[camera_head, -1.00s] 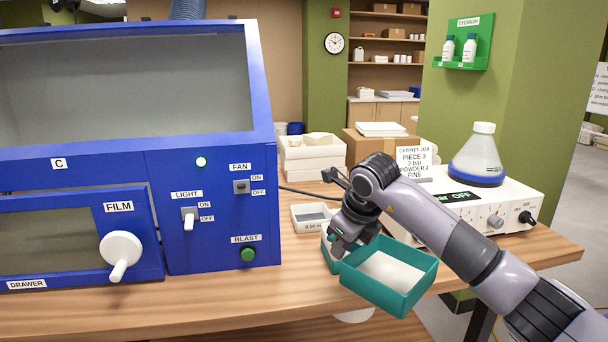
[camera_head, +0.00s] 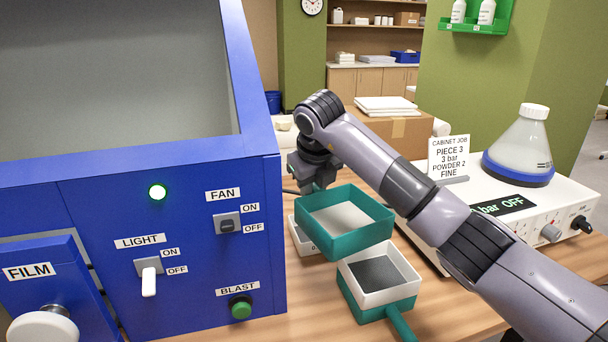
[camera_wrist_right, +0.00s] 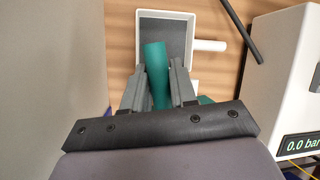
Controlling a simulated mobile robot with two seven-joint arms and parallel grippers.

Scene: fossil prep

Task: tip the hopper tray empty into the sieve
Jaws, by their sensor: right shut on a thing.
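My right gripper (camera_head: 315,178) is shut on the green handle (camera_wrist_right: 155,68) of the hopper tray (camera_head: 372,234). The tray is a teal, square, open box with a pale inside. It is held roughly level above the worktop, just behind the sieve in the head view. I cannot tell how full it is. The sieve (camera_head: 405,290) is a white square frame with a dark grey mesh, sitting on a teal box (camera_head: 372,313) with a handle. A white frame with a grey inside and a white handle (camera_wrist_right: 208,45) shows beyond the fingers. My left gripper is out of view.
A white labelled tray (camera_head: 300,237) is partly hidden behind the hopper tray. The blue cabinet (camera_head: 200,270) stands close on the left. A white control unit (camera_head: 555,215) with a flask (camera_head: 522,145) stands on the right. Bare worktop (camera_head: 318,318) shows in front.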

